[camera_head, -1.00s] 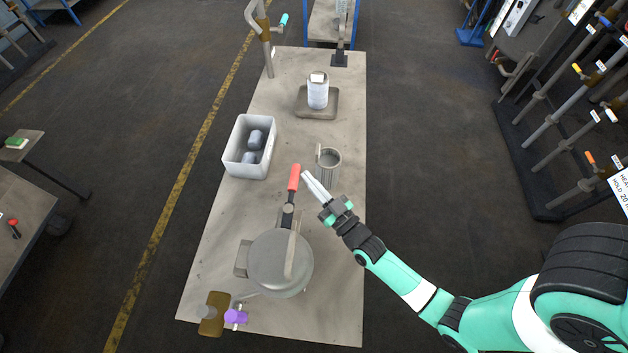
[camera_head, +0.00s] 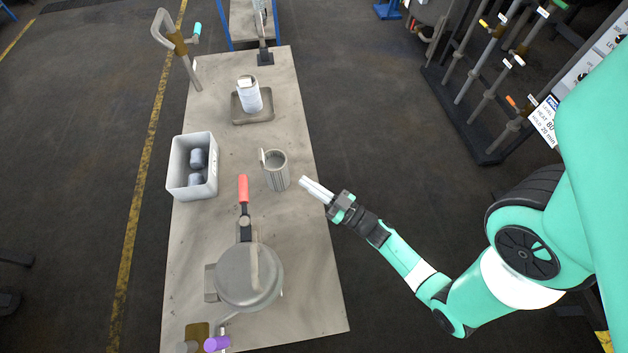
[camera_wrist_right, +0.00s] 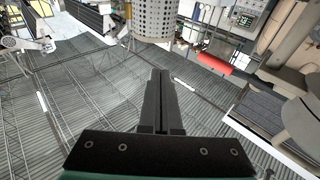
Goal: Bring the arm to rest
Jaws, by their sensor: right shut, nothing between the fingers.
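My right gripper (camera_head: 316,190) is shut and empty. My left gripper is not in view.
A round lidded vessel (camera_head: 246,276) with a red-handled lever (camera_head: 243,188) stands near the table's front. A white bin (camera_head: 178,184) holds grey rolls. A white roll (camera_head: 249,95) stands on a tray (camera_head: 240,116). Pipes (camera_head: 490,85) stand at right; the floor (camera_head: 390,165) between is clear.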

